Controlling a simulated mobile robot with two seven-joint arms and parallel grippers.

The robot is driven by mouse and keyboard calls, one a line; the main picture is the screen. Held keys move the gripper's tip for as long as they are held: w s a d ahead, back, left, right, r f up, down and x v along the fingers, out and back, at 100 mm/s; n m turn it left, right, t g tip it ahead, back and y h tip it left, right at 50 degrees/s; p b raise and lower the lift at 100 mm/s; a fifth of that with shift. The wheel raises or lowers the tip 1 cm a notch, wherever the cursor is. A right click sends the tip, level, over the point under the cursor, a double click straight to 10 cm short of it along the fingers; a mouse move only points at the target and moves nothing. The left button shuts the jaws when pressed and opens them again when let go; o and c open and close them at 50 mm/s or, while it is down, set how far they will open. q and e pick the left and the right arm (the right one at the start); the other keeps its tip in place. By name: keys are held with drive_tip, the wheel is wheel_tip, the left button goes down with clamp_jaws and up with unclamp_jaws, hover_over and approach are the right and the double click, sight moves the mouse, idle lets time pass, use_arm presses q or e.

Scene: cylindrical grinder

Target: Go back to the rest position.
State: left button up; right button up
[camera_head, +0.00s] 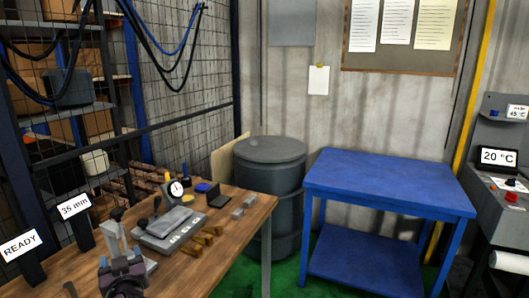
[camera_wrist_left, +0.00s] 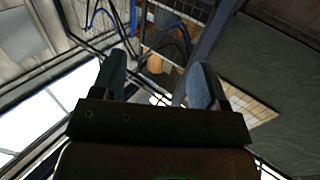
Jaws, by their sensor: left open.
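My left gripper (camera_head: 120,264) shows at the bottom left of the head view, in front of or above the near part of the wooden bench (camera_head: 235,215). In the left wrist view its two blue-grey fingers (camera_wrist_left: 158,80) stand apart with nothing between them, so it is open and empty. My right gripper is not in view.
The bench carries a dial gauge (camera_head: 176,189), a grey fixture (camera_head: 168,228), brass pieces (camera_head: 207,237) and signs reading READY (camera_head: 20,245) and 35 mm (camera_head: 74,207). A grey drum (camera_head: 270,150) and an empty blue table (camera_head: 390,175) stand to the right.

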use_arm(q)
drive_tip(key=d+f+m+t+h, duration=0.1)
drive_tip(key=d+m+t+h, duration=0.1)
drive_tip(key=d+m+h, duration=0.25)
drive_tip(key=s+d+f+m+g+h, duration=0.1)
drive_tip(key=s+f+g+h, duration=0.1)
drive_tip(key=s+f, duration=0.9)
drive_tip(key=s+d+f+m+g+h, duration=0.1)
drive_tip(key=s+f+m+g+h, duration=0.1)
drive_tip(key=s+f, duration=0.9)
drive_tip(key=s+g+h, duration=0.1)
drive_tip(key=s, duration=0.4)
drive_tip(key=shift+d, duration=0.15)
